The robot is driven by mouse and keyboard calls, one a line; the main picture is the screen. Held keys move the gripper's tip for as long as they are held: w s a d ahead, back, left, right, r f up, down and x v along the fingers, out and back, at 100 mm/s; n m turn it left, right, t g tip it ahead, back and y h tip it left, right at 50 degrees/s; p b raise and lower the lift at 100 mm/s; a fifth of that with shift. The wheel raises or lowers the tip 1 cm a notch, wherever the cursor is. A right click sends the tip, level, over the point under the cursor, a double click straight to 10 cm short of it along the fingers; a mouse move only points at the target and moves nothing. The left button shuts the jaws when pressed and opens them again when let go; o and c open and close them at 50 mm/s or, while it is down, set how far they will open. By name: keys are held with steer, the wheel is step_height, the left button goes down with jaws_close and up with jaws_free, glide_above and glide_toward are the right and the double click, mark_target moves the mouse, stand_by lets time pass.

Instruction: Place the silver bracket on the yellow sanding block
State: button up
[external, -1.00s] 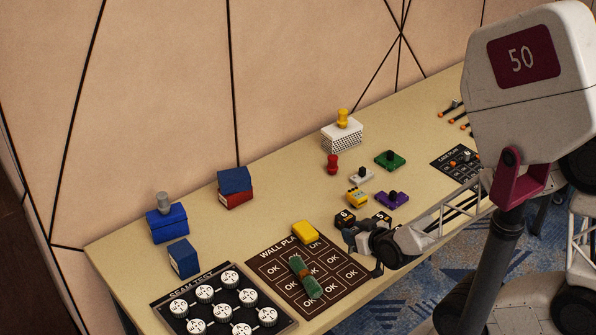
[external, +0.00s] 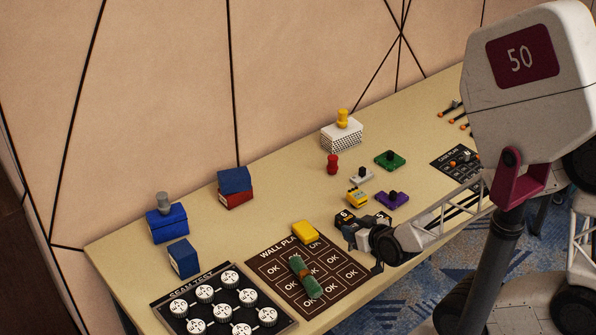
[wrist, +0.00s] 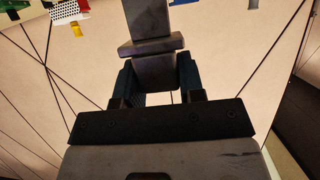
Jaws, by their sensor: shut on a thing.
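My gripper (external: 368,246) is low over the front of the table, right of the printed mat. In the wrist view, my gripper (wrist: 160,82) is shut on the silver bracket (wrist: 150,45), a grey stepped piece with a wider crosspiece. The bracket is hard to make out in the external view, where my gripper partly hides it. The yellow sanding block (external: 305,231) lies at the back edge of the mat, to the left of my gripper and apart from it.
A green roll (external: 306,277) lies on the brown mat (external: 283,272). Black numbered cubes (external: 344,217) stand just behind my gripper. Yellow, purple and red pieces lie farther back. Blue boxes (external: 183,258) stand at left.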

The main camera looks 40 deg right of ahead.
steer(key=shift+w, duration=0.15)
steer(key=shift+x, duration=1.9)
steer(key=shift+w+d, duration=0.15)
steer(key=w+f, duration=0.1)
steer(key=w, duration=1.4)
steer(key=shift+f, duration=0.15)
steer(key=shift+w+f, duration=0.2)
steer(key=shift+f, duration=0.7)
steer(key=shift+w+f, duration=0.2)
steer(key=shift+f, duration=0.7)
